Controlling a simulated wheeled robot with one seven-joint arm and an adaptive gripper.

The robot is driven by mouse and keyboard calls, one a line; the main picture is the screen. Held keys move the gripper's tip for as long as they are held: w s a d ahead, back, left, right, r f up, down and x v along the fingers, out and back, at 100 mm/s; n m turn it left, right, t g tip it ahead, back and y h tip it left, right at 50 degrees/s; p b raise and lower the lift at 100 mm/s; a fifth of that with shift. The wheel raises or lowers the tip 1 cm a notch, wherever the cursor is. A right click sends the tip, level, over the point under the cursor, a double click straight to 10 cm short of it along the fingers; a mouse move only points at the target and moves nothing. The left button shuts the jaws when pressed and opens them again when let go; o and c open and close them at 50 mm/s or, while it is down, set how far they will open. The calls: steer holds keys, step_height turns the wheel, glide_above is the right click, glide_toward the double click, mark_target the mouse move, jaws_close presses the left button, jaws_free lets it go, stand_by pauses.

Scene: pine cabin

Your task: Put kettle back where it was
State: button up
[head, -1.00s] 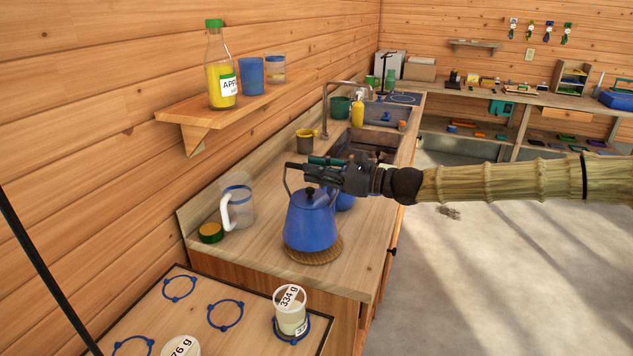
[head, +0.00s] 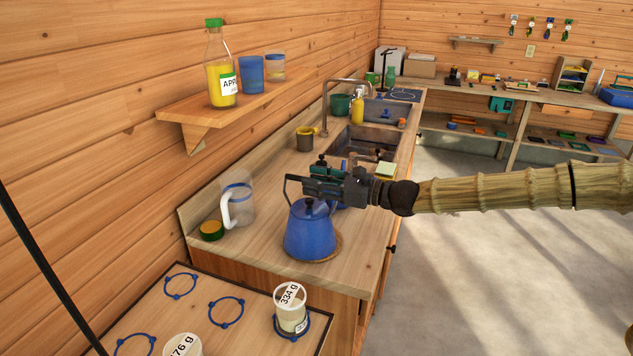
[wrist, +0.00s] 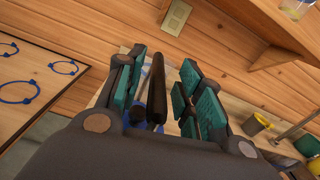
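The blue kettle (head: 309,236) stands upright at the near end of the wooden counter, on a round woven trivet (head: 338,246). It covers most of the trivet, which shows at its right side. My gripper (head: 306,180) is at the top of the kettle's raised handle. In the wrist view my gripper (wrist: 158,78) has its teal-padded fingers spread, with the dark handle bar (wrist: 157,92) between them and gaps on both sides. The fingers hide part of the handle in the head view.
A clear jug (head: 238,204) and a green-yellow round item (head: 211,230) stand left of the kettle. A sink (head: 362,142) lies behind, with a sponge (head: 386,171) near it. A board with blue rings and labelled cups (head: 291,310) is in front. A shelf (head: 215,112) is above.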

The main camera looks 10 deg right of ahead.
steer(key=shift+r, duration=0.1)
steer(key=v, duration=1.2)
steer(key=shift+b, duration=0.4)
stand_by(1.1)
